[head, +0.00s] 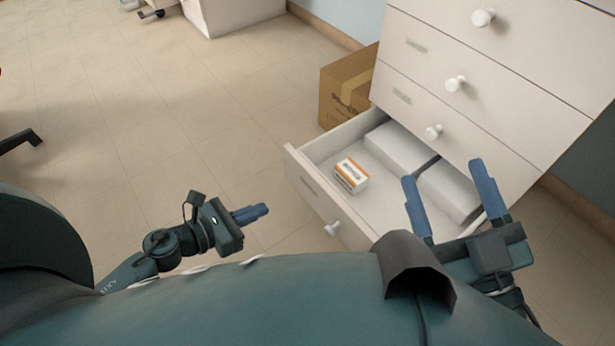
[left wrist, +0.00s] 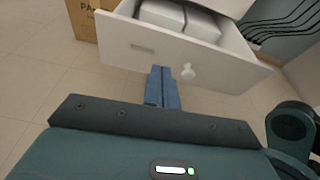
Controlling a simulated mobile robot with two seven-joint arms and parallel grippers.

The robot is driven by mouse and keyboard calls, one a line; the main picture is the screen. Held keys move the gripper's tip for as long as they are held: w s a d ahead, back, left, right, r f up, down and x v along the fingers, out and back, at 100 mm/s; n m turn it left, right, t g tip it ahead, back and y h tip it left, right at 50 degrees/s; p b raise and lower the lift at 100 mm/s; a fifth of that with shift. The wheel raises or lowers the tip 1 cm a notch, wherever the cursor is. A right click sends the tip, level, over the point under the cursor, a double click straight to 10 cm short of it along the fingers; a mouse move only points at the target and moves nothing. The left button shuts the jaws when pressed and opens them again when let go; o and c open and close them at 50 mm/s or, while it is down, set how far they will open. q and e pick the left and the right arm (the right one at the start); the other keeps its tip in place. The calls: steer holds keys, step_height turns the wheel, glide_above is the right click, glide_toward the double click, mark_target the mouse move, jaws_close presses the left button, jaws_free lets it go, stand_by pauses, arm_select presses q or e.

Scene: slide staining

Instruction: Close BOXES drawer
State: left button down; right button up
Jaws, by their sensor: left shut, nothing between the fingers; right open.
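The bottom drawer (head: 312,189) of the white cabinet is pulled out, with a round white knob (head: 332,229) on its front. Inside lie a small orange and white box (head: 352,174) and two larger white boxes (head: 400,148). My left gripper (head: 264,211) is shut and empty, left of the drawer front and apart from it in the head view. In the left wrist view its fingers (left wrist: 161,72) point toward the drawer front (left wrist: 140,45), left of the knob (left wrist: 188,71). My right gripper (head: 443,178) is open and empty, in front of the drawer's right part in the head view. The drawer label is unreadable.
The cabinet's upper drawers (head: 470,60) are shut. A cardboard box (head: 340,95) stands on the floor beside the cabinet, behind the open drawer. The tiled floor (head: 130,120) on the left is largely clear. A dark chair leg (head: 22,140) shows at the far left.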

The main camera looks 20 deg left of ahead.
arm_select(q)
steer(key=f, duration=0.1)
glide_toward(316, 186)
steer(key=shift+m, duration=0.3)
steer(key=x, duration=0.5)
steer(key=shift+w+d+f+b, duration=0.15)
steer(key=shift+w+b, duration=0.05)
steer(key=shift+b, duration=0.2)
steer(key=shift+w+d, duration=0.25)
steer(key=shift+w, duration=0.1)
arm_select(e)
steer(key=shift+w+r+n+y, duration=0.15)
steer(key=shift+r+n+y, duration=0.15)
steer(key=shift+r, duration=0.3)
steer(key=shift+f, duration=0.2)
